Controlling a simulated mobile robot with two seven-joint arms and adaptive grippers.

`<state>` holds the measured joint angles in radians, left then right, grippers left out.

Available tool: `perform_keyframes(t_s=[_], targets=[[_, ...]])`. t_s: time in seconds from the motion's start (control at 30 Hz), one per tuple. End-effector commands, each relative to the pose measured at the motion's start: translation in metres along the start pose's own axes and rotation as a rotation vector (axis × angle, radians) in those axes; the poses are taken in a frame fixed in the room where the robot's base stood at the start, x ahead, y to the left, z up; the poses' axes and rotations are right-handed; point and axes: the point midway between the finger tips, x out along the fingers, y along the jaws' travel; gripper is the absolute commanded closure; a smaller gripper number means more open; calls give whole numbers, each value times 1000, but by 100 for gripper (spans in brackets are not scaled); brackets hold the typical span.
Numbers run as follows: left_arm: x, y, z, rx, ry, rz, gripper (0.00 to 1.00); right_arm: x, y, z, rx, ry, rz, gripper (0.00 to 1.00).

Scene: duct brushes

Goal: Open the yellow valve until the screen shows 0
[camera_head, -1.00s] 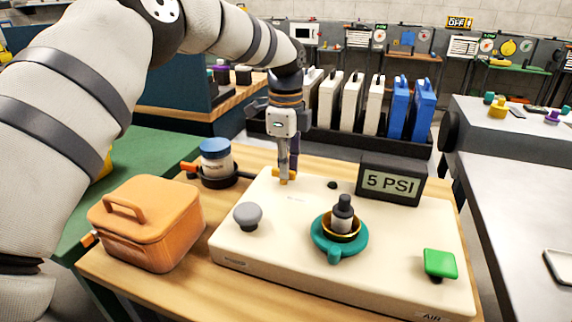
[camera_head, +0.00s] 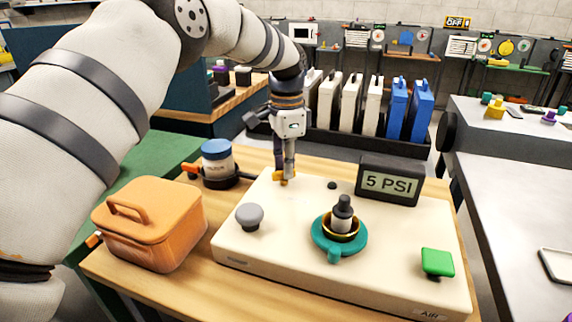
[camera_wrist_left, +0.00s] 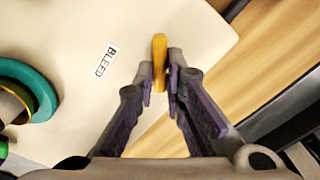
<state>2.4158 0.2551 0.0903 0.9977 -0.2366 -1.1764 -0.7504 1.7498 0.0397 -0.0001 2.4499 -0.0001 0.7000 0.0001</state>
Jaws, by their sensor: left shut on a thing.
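The yellow valve (camera_head: 279,179) stands at the back left of the cream panel (camera_head: 300,262). In the left wrist view the valve (camera_wrist_left: 159,52) is a narrow yellow handle, close to a label reading BLEED. My left gripper (camera_head: 284,172) points down over it, and its fingers (camera_wrist_left: 166,76) are closed on the handle. The fingers hide part of the valve. The screen (camera_head: 389,184) at the panel's back right reads 5 PSI. My right gripper is not in view.
An orange box (camera_head: 150,225) and a blue-lidded jar (camera_head: 217,160) stand to the left. A rack of white and blue cases is behind.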

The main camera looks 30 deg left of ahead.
Motion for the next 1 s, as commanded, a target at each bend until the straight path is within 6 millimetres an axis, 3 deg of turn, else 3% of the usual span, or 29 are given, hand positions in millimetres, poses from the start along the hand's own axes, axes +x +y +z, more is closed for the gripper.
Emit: perform_keyframes(t_s=[0.6,1.0], targets=[[0,-3,1,-562,1,-1,100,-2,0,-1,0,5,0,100],[0,-4,1,-787,1,0,100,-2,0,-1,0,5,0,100]])
